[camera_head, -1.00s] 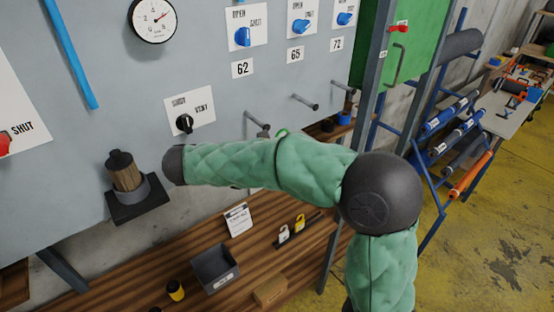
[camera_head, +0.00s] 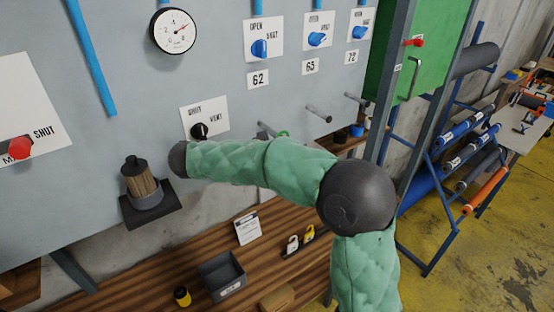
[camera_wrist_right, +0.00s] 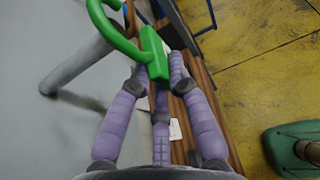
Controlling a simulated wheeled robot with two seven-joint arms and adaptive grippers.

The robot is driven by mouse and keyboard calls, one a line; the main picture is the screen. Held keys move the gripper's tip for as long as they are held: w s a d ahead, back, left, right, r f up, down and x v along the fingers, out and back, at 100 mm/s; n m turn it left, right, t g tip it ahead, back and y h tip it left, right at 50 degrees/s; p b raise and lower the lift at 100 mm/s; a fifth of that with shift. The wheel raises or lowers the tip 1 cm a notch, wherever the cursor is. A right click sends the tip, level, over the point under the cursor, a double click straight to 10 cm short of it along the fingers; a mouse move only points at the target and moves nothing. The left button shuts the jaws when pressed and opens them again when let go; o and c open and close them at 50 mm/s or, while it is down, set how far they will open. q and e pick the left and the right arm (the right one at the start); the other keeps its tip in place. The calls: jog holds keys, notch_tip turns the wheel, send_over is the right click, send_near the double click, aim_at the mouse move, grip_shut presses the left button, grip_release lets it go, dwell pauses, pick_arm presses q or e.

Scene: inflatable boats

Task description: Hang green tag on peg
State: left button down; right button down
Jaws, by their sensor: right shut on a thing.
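The green tag (camera_wrist_right: 155,55) has a flat body and an open curved hook (camera_wrist_right: 112,30). My right gripper (camera_wrist_right: 157,76) is shut on the tag's body, and the hook sticks out beyond the fingers. A grey peg (camera_wrist_right: 78,68) lies beside and behind the hook in the wrist view; I cannot tell whether the hook is around it. In the head view, a bit of the green hook (camera_head: 284,134) shows above my right sleeve, just right of the nearest wall peg (camera_head: 266,129). My sleeve hides the rest of the gripper. My left gripper is in neither view.
Two more pegs, a middle one (camera_head: 319,113) and a far one (camera_head: 355,98), stick out from the panel. A white and a yellow tag (camera_head: 308,234) stand in a dark holder on the wooden bench, near a grey bin (camera_head: 222,276). A black vent knob (camera_head: 199,131) is close to my arm.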

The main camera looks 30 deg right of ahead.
jog(key=shift+w+f, duration=0.25)
jog(key=shift+w, duration=0.7)
jog(key=c, duration=1.1)
grip_release()
jog(key=shift+w+a, duration=0.1)
jog(key=shift+w, duration=0.05)
jog(key=shift+v, duration=3.95)
jog(key=shift+f, duration=0.1)
